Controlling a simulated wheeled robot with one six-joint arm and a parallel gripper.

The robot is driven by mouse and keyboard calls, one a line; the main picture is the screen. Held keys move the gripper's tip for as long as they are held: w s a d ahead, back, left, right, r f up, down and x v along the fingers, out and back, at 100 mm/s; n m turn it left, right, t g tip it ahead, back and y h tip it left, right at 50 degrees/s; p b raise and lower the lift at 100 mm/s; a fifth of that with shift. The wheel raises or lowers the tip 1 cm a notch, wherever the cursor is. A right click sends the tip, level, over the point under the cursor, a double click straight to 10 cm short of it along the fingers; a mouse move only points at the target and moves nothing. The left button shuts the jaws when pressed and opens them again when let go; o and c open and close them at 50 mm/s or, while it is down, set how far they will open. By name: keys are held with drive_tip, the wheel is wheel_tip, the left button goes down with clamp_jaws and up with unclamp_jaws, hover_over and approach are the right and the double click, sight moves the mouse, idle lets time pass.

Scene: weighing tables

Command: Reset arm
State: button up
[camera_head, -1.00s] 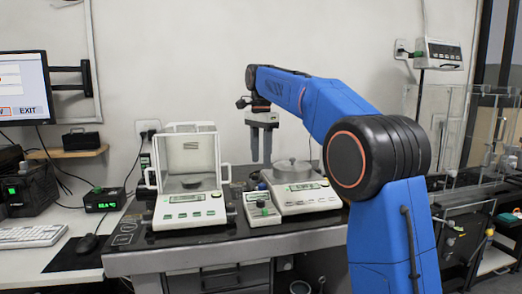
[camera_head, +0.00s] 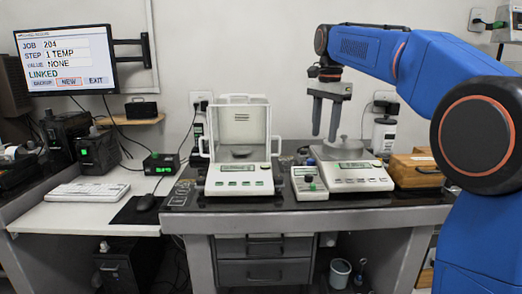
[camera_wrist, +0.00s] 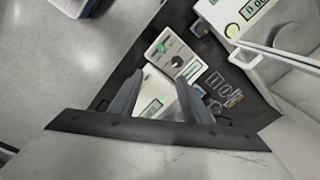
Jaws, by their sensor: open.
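My gripper (camera_head: 325,134) hangs fingers down above the weighing table (camera_head: 300,222), in front of the back wall. Its two grey fingers are apart, with nothing between them. In the head view it appears just above the left part of the open-top balance (camera_head: 350,182). My blue arm reaches in from the right. The fingers appear clear of the table items.
A balance with a glass draft shield (camera_head: 240,185) stands left of the small meter (camera_head: 309,187). A wooden box (camera_head: 415,172) and a white bottle (camera_head: 384,135) are at the right.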

drive_tip(key=s+d+f+n+t, duration=0.1)
drive_tip(key=s+d+f+n, duration=0.1)
drive_tip(key=s+f, duration=0.7)
drive_tip(key=s+d+f+n+t, duration=0.1)
drive_tip(key=s+d+f+n, duration=0.1)
drive_tip(key=s+f+n, duration=0.3)
drive_tip(key=s+d+f+n+t, duration=0.2)
drive_tip(key=s+f, duration=1.2)
drive_tip(key=s, duration=1)
drive_tip(key=shift+d+n, duration=0.5)
drive_tip(key=shift+n, duration=0.7)
